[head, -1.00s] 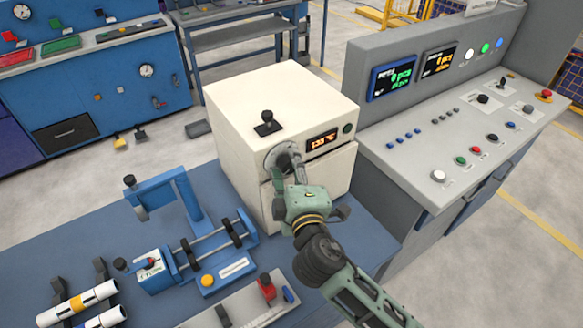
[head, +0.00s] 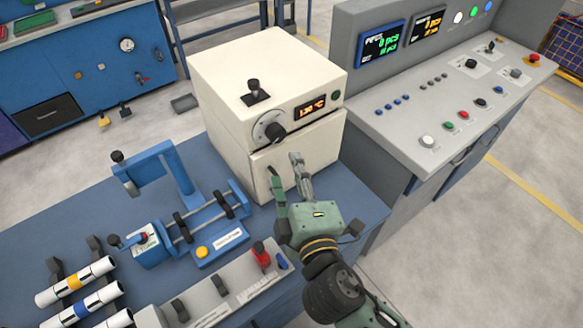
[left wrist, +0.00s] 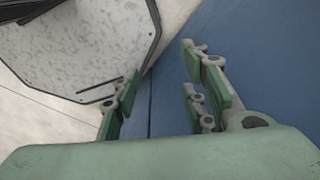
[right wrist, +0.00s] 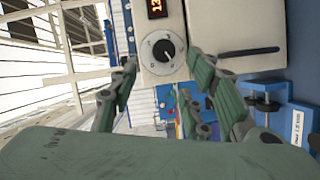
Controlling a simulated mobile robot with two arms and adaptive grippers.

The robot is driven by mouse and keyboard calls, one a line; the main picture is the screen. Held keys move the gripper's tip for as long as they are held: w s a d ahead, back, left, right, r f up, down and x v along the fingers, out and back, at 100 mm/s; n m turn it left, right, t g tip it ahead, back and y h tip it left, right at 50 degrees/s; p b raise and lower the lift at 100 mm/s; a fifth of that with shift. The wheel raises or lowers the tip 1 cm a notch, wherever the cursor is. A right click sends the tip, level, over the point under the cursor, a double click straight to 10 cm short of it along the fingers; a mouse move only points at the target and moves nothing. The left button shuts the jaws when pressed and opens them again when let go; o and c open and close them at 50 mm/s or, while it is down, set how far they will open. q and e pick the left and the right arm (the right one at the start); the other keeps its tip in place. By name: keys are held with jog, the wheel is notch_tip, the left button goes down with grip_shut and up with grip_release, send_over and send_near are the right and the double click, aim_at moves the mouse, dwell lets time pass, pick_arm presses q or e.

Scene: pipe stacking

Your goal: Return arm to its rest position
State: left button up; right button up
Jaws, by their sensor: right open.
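My right gripper (head: 287,178) is open and empty in front of the lower door of the cream oven (head: 235,70). It stands apart from the oven's black dial (head: 272,132), which is now uncovered. The orange display (head: 318,107) shows a temperature reading of about 130 °C. In the right wrist view the open fingers (right wrist: 160,85) frame the space below the dial. My left gripper does not show in the head view. In the left wrist view its fingers (left wrist: 155,95) are spread and empty, with a blue surface behind them.
A blue clamp fixture (head: 160,170) stands on the blue table (head: 60,230) left of my right arm. White pipes (head: 78,282) with coloured bands lie on a rack at lower left. A control console (head: 450,110) stands at right.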

dwell(0.3)
jog(key=s+d+f+m+g+h, duration=0.4)
jog(key=d+f+m+g+h, duration=0.15)
jog(key=d+f+m, duration=0.55)
jog(key=s+d+f+m+g+y, duration=0.1)
jog(key=s+d+f+m+g, duration=0.25)
jog(key=s, duration=0.45)
jog(key=s+d+f+m+g+y, duration=0.1)
jog(key=s+d+f+m+g, duration=0.1)
jog(key=s+d+f+g, duration=0.35)
notch_tip(320, 180, down, 26)
jog(key=s+a+f+b, duration=0.1)
jog(key=s+a+b, duration=0.1)
jog(key=s+b, duration=0.15)
jog(key=s+d+f+n+g+b, duration=0.1)
jog(key=s+d+f+b, duration=0.2)
jog(key=s+f, duration=1.3)
notch_tip(320, 180, down, 4)
jog(key=shift+s+d+r, duration=0.1)
jog(key=shift+s+d, duration=0.1)
jog(key=shift+d, duration=0.05)
